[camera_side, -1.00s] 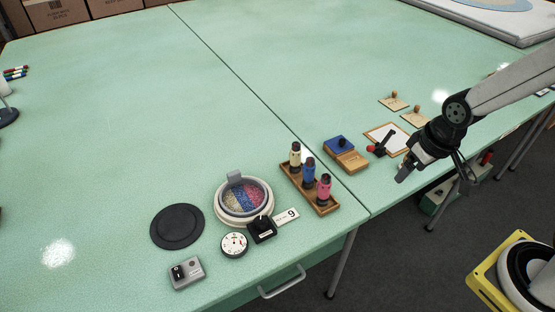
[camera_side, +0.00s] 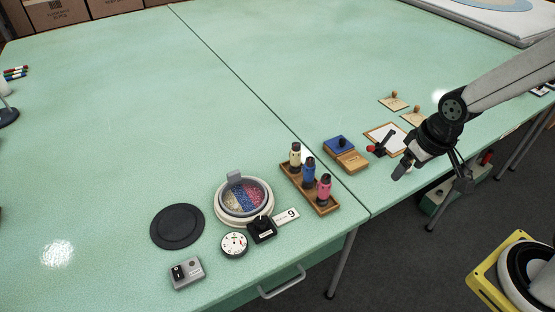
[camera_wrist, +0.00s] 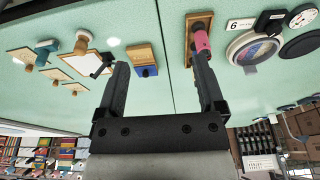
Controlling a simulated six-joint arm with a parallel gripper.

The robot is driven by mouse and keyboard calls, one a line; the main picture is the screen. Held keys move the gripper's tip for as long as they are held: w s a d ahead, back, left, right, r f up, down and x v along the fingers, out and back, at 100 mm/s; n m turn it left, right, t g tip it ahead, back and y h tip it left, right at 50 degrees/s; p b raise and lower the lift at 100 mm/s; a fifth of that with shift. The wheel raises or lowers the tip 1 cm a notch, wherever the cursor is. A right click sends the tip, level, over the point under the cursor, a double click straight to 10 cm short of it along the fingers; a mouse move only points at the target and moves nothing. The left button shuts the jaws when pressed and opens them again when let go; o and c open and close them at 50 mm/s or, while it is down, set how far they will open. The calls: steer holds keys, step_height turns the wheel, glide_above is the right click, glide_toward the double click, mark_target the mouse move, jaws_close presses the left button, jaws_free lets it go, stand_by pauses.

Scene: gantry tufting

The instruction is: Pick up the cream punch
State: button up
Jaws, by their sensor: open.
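The cream punch (camera_side: 295,155) stands upright at the far end of a wooden rack (camera_side: 325,208) in the side view. A blue punch (camera_side: 308,172) and a pink punch (camera_side: 323,188) stand in the same rack. My gripper (camera_side: 400,171) is well to the right of the rack, above the table's right edge, apart from all of them. In the wrist view my gripper (camera_wrist: 160,66) is open with nothing between its fingers. The pink punch (camera_wrist: 202,42) shows by the right finger; I cannot make out the cream punch there.
A round tub (camera_side: 220,210), dial (camera_side: 234,244) and black disc (camera_side: 177,226) are left of the rack. The table's far middle is clear.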

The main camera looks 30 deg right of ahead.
steer(key=w+a+m+g, duration=0.15)
steer(key=w+m, duration=0.25)
steer(key=w, duration=0.4)
steer(key=w+a+m, duration=0.2)
steer(key=w+m, duration=0.1)
steer(key=w, duration=0.6)
steer(key=m+g, duration=0.1)
steer(key=m, duration=0.6)
glide_above(296, 144)
steer(key=f, duration=0.6)
steer(key=shift+s+d, duration=0.3)
steer(key=shift+s, duration=0.05)
steer(key=shift+w+a+f+m, duration=0.15)
steer(key=shift+w+f+m, duration=0.1)
steer(key=shift+m, duration=0.15)
steer(key=shift+w+a+f, duration=0.1)
steer(key=shift+f, duration=3.8)
jaws_close()
